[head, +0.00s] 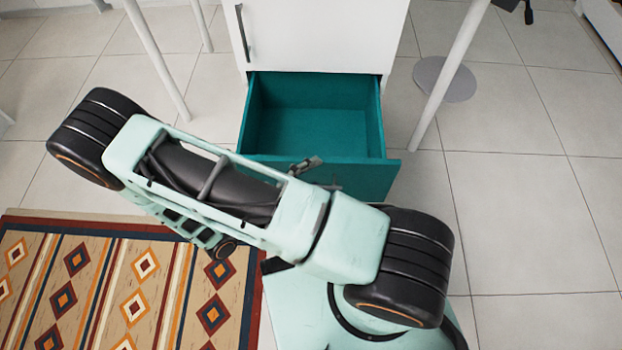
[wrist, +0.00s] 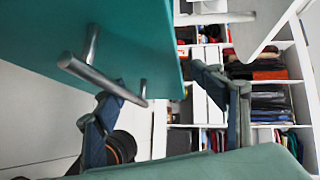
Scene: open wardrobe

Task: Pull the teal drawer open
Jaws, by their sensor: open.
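The teal drawer (head: 315,130) is pulled well out below a white cabinet front and looks empty inside. My arm crosses in front of it and covers part of its front panel. In the wrist view the teal drawer front (wrist: 150,40) fills the upper left. Its metal bar handle (wrist: 100,78) stands off the panel on posts. My gripper (wrist: 158,85) is open, with one finger left and one right.
A white cabinet door (head: 315,30) with a dark handle is above the drawer. Thin white legs stand at both sides, with a grey round base (head: 445,80) at right. A patterned rug (head: 110,290) lies at lower left.

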